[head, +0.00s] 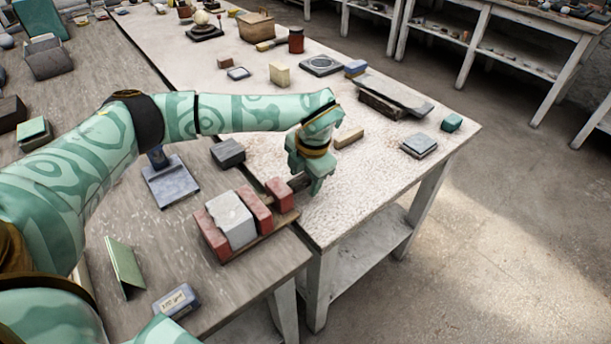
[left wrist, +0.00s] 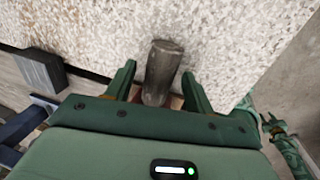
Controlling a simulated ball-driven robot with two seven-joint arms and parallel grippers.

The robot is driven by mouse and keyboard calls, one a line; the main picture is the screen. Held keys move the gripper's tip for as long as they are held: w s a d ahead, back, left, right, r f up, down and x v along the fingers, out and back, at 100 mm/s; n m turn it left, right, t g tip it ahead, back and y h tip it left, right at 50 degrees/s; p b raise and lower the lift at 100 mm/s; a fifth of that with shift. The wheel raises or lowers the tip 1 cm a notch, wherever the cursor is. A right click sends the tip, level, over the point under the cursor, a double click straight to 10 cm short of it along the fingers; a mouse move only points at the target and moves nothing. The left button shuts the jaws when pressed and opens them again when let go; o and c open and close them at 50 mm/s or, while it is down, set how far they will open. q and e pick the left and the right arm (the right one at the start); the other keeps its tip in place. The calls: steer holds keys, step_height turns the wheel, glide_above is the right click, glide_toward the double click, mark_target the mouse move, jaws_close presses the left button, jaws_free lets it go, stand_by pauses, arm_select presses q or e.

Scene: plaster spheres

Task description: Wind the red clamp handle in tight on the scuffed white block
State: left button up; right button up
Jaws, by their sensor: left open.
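The red clamp (head: 258,209) stands near the table corner, its red blocks on a brown wooden base. The scuffed white block (head: 232,219) sits between the red blocks. The clamp's handle (head: 301,182) is a dark rod at the right end, partly hidden by my left gripper (head: 305,178). In the left wrist view the handle (left wrist: 162,72) is a grey-brown cylinder between the two fingers of my left gripper (left wrist: 159,88). The fingers are open, with a gap on each side. A green shape at the right of that view looks like my right gripper (left wrist: 272,128), too small to read.
A dark grey box (head: 228,153) and a blue-grey stand (head: 170,182) lie behind the clamp. A tan wooden block (head: 349,138) lies just beyond my left gripper. A green folded card (head: 125,265) and a blue labelled box (head: 177,301) are in front.

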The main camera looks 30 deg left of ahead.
arm_select(q)
steer(key=c, duration=1)
steer(key=shift+o, duration=0.2)
arm_select(e)
steer(key=shift+d, duration=0.3)
arm_select(q)
steer(key=shift+a+h, duration=0.1)
steer(key=shift+h, duration=0.2)
arm_select(e)
steer(key=shift+d+r, duration=0.1)
steer(key=shift+r, duration=0.05)
arm_select(q)
steer(key=shift+r+p, duration=0.1)
steer(key=shift+p, duration=0.2)
steer(key=shift+w+a+g+h+p, duration=0.15)
steer(key=shift+g+h, duration=0.15)
steer(key=shift+h, duration=0.25)
steer(key=shift+a+g+h+p, duration=0.15)
steer(key=shift+g+h, duration=0.15)
steer(key=shift+h, duration=0.25)
steer(key=shift+w+g+h, duration=0.1)
steer(key=shift+g+h, duration=0.2)
steer(key=shift+h, duration=0.6)
steer(key=shift+a+g+h+b, duration=0.15)
steer(key=shift+g+h+b, duration=0.35)
steer(key=shift+h, duration=0.3)
